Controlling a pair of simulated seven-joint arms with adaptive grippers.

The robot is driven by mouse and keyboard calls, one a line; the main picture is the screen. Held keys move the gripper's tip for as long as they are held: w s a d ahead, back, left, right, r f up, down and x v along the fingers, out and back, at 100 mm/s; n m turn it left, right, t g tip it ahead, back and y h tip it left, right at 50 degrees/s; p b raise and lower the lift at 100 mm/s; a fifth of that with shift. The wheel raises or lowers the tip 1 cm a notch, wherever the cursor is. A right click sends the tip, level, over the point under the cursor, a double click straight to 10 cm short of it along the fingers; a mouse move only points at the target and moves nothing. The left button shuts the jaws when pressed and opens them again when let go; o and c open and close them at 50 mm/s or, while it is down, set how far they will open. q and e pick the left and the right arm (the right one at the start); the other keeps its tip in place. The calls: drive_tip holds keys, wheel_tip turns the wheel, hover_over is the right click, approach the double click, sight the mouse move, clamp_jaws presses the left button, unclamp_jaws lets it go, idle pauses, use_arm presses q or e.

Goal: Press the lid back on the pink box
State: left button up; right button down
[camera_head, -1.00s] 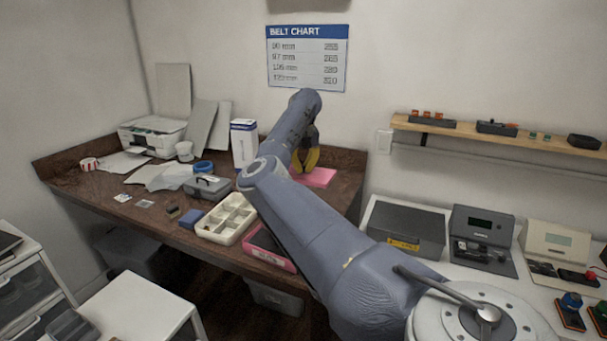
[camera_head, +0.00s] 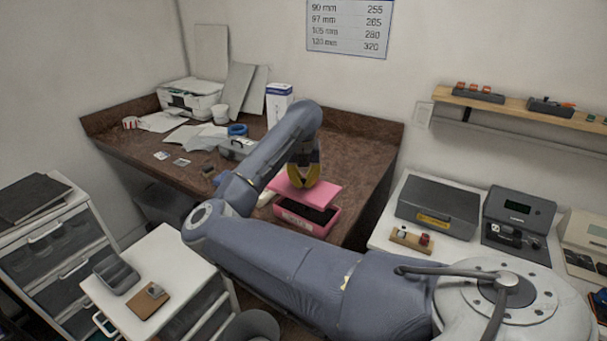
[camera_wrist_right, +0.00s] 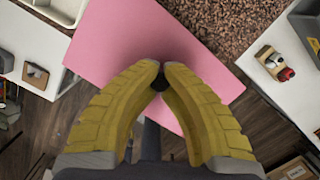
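The pink box (camera_head: 293,222) stands open near the front edge of the brown bench, its dark inside showing. Its flat pink lid (camera_head: 322,196) is above the box's back part, apart from the rim as far as I can see. My right gripper (camera_head: 302,186) is over the lid with its yellow fingers pointing down. In the right wrist view the fingertips (camera_wrist_right: 159,78) are closed together on a small dark knob on the lid (camera_wrist_right: 110,40). The lid hides the box in that view. My left gripper is not in view.
My right arm hides part of the bench left of the box. A white carton (camera_head: 278,104), a blue tape roll (camera_head: 238,130) and a grey toolbox (camera_head: 236,150) stand farther back. The brown bench top (camera_head: 358,160) right of the box is clear.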

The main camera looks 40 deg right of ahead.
sight(306, 207)
drive_tip(key=shift+s+d+r, duration=0.15)
drive_tip(key=shift+s+d, duration=0.1)
drive_tip(key=shift+s, duration=0.3)
drive_tip(key=shift+w+f, duration=0.1)
drive_tip(key=shift+f, duration=2.95)
drive_tip(key=shift+f, duration=0.9)
drive_tip(key=c, duration=0.9)
unclamp_jaws()
drive_tip(key=shift+c, duration=0.2)
drive_tip(key=shift+r, duration=3.45)
clamp_jaws()
